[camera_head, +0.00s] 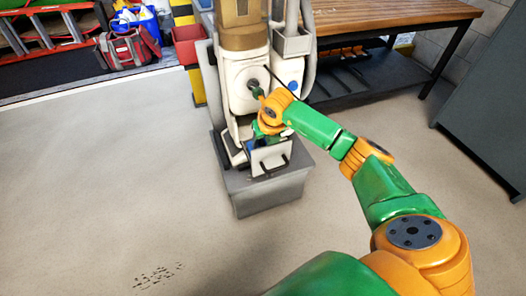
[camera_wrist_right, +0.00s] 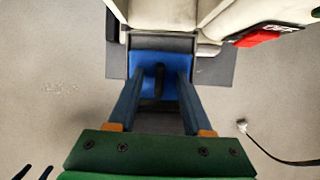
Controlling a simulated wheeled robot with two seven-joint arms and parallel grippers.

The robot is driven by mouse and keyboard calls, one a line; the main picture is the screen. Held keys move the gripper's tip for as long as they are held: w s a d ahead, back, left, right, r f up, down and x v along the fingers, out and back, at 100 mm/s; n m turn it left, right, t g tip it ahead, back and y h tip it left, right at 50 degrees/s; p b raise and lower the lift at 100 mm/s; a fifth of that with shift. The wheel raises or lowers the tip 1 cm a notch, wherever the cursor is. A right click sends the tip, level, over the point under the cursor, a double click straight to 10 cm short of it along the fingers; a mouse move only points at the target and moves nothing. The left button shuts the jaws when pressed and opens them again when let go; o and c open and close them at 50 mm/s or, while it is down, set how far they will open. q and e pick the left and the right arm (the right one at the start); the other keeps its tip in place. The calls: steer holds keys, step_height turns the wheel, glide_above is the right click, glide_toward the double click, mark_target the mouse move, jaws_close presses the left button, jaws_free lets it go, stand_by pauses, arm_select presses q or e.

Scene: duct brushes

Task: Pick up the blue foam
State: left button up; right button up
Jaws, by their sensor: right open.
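The blue foam (camera_wrist_right: 160,58) shows in the right wrist view as a blue patch inside a grey open-topped drawer or box at the foot of a machine. A dark upright bar stands in front of its middle. My right gripper (camera_wrist_right: 162,76) is open, its two dark fingers reaching over the foam with a gap between them. I cannot tell if they touch it. In the head view the right gripper (camera_head: 260,132) points down at the drawer (camera_head: 271,158), and the arm hides most of the foam. My left gripper is not in view.
The cream machine (camera_head: 240,85) stands on a grey base (camera_head: 268,192) behind the gripper. A wooden bench (camera_head: 400,17) is at the back right, a dark cabinet (camera_head: 490,110) at the right. A red bag (camera_head: 128,50) lies at the back left.

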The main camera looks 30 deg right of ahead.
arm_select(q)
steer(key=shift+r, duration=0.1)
arm_select(e)
jaws_close()
steer(key=shift+r, duration=0.25)
step_height(320, 180, up, 10)
steer(key=p, duration=0.4)
step_height(320, 180, up, 5)
steer(key=p, duration=0.4)
glide_above(263, 144)
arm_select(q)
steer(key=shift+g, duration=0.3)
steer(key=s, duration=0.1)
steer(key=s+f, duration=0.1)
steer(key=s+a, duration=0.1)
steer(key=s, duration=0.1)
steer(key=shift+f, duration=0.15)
arm_select(e)
steer(key=shift+f, duration=0.3)
